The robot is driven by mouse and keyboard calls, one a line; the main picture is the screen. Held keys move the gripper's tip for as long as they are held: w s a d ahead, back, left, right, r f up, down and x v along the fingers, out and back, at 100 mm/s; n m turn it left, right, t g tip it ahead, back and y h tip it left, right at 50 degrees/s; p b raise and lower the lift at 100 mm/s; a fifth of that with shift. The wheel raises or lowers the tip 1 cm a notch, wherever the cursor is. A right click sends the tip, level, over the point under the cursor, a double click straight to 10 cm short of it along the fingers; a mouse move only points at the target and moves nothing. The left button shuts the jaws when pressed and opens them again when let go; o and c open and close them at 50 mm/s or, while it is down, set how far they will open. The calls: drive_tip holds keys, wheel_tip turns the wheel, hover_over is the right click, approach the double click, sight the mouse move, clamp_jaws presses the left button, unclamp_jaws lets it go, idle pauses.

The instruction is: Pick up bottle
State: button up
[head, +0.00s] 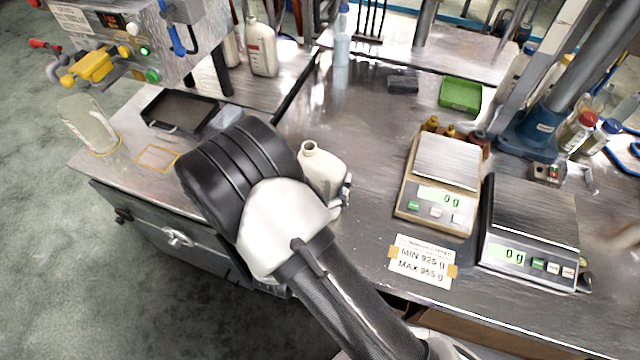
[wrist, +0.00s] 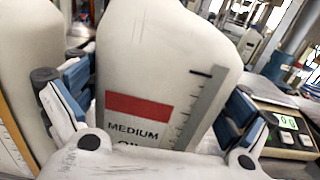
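A white bottle (head: 322,174) stands on the metal worktop near its front edge, partly hidden by my gripper and wrist in the head view. In the wrist view the bottle (wrist: 160,75) fills the middle, with a red band, the word MEDIUM and a grey level strip on its front. My gripper (wrist: 155,110) has its fingers spread on both sides of the bottle. The left pad is close to the bottle's side; a narrow gap seems to show at the right pad. Contact is not clear. In the head view a fingertip shows just right of the bottle.
Two scales (head: 440,185) (head: 530,225) stand to the right, both reading 0 g, with a weight-limit card (head: 422,262) in front. Another pale bottle (wrist: 25,60) is close at the left in the wrist view. A black tray (head: 180,110) and a clear container (head: 88,125) are left.

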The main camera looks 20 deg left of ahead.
drive_tip(key=c, duration=0.5)
drive_tip(key=shift+c, duration=0.2)
